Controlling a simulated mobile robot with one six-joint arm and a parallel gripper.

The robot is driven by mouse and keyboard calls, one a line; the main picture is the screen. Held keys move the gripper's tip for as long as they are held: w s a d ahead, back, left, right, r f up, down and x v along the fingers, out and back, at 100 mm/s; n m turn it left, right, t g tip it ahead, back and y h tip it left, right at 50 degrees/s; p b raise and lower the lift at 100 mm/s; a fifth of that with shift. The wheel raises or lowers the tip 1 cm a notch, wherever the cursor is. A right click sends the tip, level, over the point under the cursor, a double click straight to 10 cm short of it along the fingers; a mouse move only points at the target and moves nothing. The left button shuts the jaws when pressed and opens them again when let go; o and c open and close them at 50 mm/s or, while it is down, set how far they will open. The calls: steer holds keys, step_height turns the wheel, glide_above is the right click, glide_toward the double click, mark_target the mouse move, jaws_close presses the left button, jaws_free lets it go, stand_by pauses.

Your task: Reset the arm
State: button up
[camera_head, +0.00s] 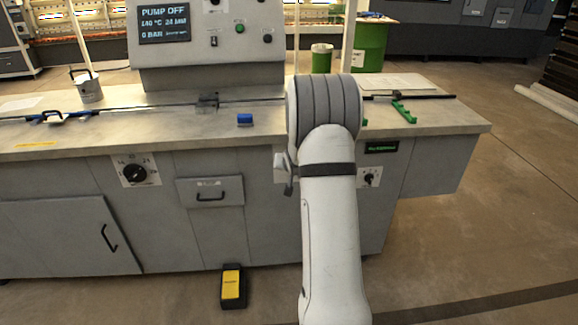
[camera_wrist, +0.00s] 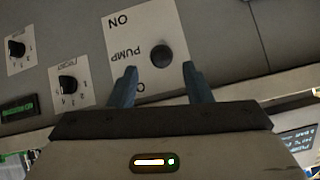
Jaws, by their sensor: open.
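My arm (camera_head: 333,220) rises from the bottom of the head view and bends at a rounded joint in front of the grey washer bench. My gripper (camera_wrist: 162,90) is open and empty in the wrist view, its two dark fingers apart. Beyond the fingers is a white PUMP plate (camera_wrist: 128,62), upside down, with a dark round knob (camera_wrist: 162,56) between the finger lines. The knob appears apart from the fingers. In the head view the arm hides most of the gripper and the PUMP plate. The screen (camera_head: 164,23) reads PUMP OFF.
The grey bench (camera_head: 420,117) carries a blue block (camera_head: 244,119), a green-handled tool (camera_head: 403,112) and a white bucket (camera_head: 88,87). Two smaller knobs (camera_wrist: 68,85) sit left of the PUMP plate. A yellow-topped pedal (camera_head: 232,286) is on the floor.

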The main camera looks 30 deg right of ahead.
stand_by(0.3)
steer(key=s+a+r+n+g+y+p, duration=0.1)
steer(key=s+a+r+n+g+p, duration=0.2)
steer(key=s+a+r, duration=1.1)
steer(key=s+a+r+n+g+y+p, duration=0.1)
steer(key=s+a+r+n+g, duration=0.1)
steer(key=s+a, duration=0.5)
steer(key=s+a+r+n+g+y+p, duration=0.1)
steer(key=s+a, duration=0.5)
steer(key=s, duration=1)
steer(key=shift+a+r+n+g+y+p, duration=0.3)
steer(key=shift+a+r+n+g+p, duration=0.15)
steer(key=shift+r+p, duration=0.2)
steer(key=shift+d, duration=0.15)
